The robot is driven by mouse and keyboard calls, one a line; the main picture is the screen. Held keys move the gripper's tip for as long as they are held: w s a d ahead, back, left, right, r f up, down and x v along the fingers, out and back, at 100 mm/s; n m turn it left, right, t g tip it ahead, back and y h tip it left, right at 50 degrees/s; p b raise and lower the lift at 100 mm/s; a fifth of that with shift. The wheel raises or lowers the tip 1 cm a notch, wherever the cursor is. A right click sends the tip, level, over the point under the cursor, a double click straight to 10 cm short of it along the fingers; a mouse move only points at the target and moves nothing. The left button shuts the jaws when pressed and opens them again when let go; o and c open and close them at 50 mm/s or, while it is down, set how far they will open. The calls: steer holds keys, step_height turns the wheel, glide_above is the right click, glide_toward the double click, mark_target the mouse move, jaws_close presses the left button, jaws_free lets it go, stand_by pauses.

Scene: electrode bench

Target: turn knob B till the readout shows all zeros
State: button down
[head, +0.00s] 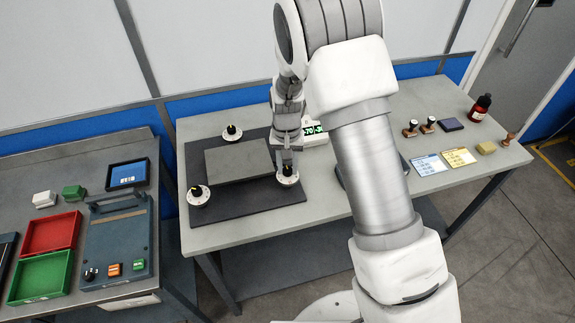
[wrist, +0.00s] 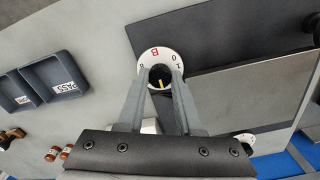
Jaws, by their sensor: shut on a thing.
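Knob B is black with a yellow pointer line, on a white dial (wrist: 154,54) marked with a red B. In the head view its dial (head: 287,181) is at the right front of a dark mat (head: 240,214). My gripper (wrist: 161,76) points down with its two fingers shut on the knob, one on each side. In the head view my gripper (head: 287,167) hides part of the knob. The readout (head: 314,130) behind it has green digits. I read about -70 on the left and part of a second negative number; my arm hides the rest.
Two more knobs stand on the mat: one at the back (head: 231,132), one at the front left (head: 198,195). A raised grey block (head: 238,160) lies between them. In the wrist view, dark labelled trays (wrist: 40,84) sit to the left. Stamps and cards lie at the table's right.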

mark_target(287, 170)
steer(key=n+b, duration=0.1)
steer(key=n, duration=0.1)
steer(key=shift+n+b, duration=0.95)
steer(key=shift+n, duration=0.95)
steer(key=c, duration=0.6)
jaws_free()
steer(key=shift+o, duration=0.2)
steer(key=shift+r, duration=0.1)
step_height(287, 170, up, 17)
steer(key=shift+r, duration=0.15)
